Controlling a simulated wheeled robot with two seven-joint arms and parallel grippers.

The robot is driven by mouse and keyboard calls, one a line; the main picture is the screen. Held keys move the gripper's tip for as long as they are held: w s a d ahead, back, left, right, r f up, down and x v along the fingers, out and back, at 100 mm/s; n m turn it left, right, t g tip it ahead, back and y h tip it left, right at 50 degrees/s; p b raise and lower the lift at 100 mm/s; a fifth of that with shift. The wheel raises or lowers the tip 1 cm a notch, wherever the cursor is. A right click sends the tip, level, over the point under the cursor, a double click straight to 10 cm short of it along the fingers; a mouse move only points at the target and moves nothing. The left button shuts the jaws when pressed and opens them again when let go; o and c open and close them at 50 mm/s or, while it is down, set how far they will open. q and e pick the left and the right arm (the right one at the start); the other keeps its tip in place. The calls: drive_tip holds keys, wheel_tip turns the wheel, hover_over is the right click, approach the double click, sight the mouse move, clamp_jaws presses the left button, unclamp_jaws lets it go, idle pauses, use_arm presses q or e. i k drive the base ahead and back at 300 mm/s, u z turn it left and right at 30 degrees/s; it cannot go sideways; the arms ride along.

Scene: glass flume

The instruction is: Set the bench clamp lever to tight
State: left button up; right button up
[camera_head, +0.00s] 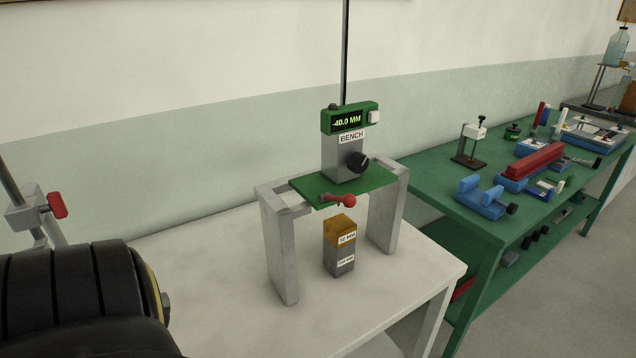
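The bench gauge unit (343,150) is labelled BENCH and stands on a green plate (372,180) laid across a grey bridge frame (281,250). Its green display (347,121) reads -40.0 MM. A red lever with a ball end (348,200) sticks out at the front edge of the plate, its ball to the right. A black knob (358,161) is on the unit's front right. I cannot tell which lever position is tight, as no marking is readable. Neither gripper is in view.
A block with an orange top (341,228) stands under the bridge on the white bench (215,305). A large black ribbed shape fills the lower left. A red-handled clamp (57,205) is at left. A green table (430,184) with several instruments stands at right.

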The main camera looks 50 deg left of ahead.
sight(348, 200)
drive_tip(key=k, duration=0.35)
drive_tip(key=u, duration=1.2)
